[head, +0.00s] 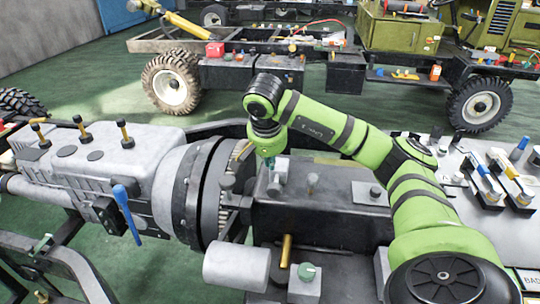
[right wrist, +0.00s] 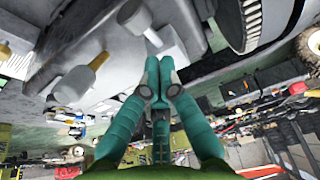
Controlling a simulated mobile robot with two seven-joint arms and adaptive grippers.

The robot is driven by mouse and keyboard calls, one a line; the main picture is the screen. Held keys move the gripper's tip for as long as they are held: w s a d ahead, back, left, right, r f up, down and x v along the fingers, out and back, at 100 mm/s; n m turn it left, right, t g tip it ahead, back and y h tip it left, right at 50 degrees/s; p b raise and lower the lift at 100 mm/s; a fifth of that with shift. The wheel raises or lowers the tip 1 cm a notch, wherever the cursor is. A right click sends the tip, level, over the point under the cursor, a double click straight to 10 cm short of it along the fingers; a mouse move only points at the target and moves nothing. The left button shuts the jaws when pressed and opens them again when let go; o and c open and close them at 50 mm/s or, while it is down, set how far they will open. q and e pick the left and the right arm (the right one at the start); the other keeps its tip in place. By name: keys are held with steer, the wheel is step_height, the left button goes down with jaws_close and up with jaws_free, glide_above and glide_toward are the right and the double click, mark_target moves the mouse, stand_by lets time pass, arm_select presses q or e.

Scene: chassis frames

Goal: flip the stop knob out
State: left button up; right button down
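No readable label marks which part is the stop knob. A small pale grey knob (head: 278,166) stands on top of the dark housing (head: 330,217) in the head view, partly hidden by my right gripper (head: 270,157). In the right wrist view a pale knob with a stem (right wrist: 133,16) lies just beyond the fingertips. The teal fingers of my right gripper (right wrist: 160,64) are together there, with nothing clearly held between them. I cannot tell whether they touch the knob. A second grey knob (head: 312,180) stands to the right. My left gripper is not in view.
A brass pin (head: 286,251) and a green-topped knob on a block (head: 307,272) stand in front of the housing. A grey gearbox with a blue lever (head: 127,213) lies to the left. A panel with levers (head: 487,182) is at the right. Vehicle frames stand behind, across green floor.

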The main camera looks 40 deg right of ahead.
mark_target(276, 181)
steer(key=p+x, duration=0.1)
steer(key=x, duration=0.5)
steer(key=shift+f, duration=0.1)
